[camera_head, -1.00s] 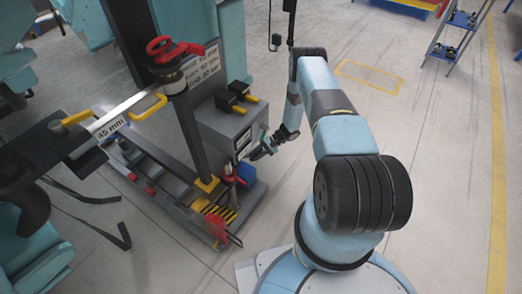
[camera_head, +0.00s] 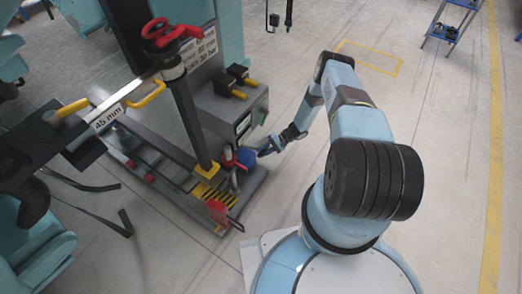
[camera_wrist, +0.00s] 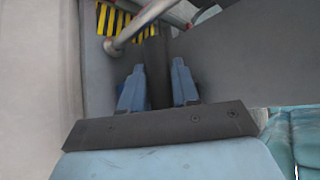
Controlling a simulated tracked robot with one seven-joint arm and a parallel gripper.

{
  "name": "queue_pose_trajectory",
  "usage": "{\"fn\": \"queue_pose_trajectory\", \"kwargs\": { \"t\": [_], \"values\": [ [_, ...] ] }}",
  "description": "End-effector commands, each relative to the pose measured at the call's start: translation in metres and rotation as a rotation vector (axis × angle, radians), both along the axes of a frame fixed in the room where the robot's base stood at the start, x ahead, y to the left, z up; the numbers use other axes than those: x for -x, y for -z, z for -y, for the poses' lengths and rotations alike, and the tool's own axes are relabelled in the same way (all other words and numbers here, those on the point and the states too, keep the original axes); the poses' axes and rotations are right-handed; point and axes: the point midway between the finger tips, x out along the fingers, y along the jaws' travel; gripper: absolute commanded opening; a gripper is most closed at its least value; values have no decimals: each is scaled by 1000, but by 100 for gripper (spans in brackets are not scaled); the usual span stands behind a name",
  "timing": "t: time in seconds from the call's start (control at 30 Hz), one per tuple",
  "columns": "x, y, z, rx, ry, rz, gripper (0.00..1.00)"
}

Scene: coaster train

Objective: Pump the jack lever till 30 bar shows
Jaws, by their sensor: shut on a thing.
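My gripper (camera_head: 268,149) is low at the right side of the jack stand. In the wrist view its two blue fingers (camera_wrist: 158,88) are on either side of a dark bar (camera_wrist: 157,70), which looks like the grip of the jack lever. A steel tube (camera_wrist: 138,24) crosses just beyond the fingertips; how it joins the dark bar is unclear. In the head view the lever is small and hard to separate from the jack parts. The grey box (camera_head: 228,112) has a small display (camera_head: 243,124) on its side; its reading is too small to make out.
A post with a red handwheel (camera_head: 172,32) and a sign (camera_head: 207,42) ending in 30 bar stands at left. A red part (camera_head: 217,211) and yellow-black stripes (camera_head: 212,196) are on the stand's base. Black straps (camera_head: 90,186) lie on the floor.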

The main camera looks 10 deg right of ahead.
Motion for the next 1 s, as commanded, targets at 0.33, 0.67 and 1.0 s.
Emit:
{"fn": "queue_pose_trajectory", "kwargs": {
  "t": [0.33,0.67,1.0],
  "values": [
    [1,1,1,2,-1,-3,50],
    [-2,-5,12,2,2,0,50],
    [-9,-33,68,2,3,-1,50]
  ]
}}
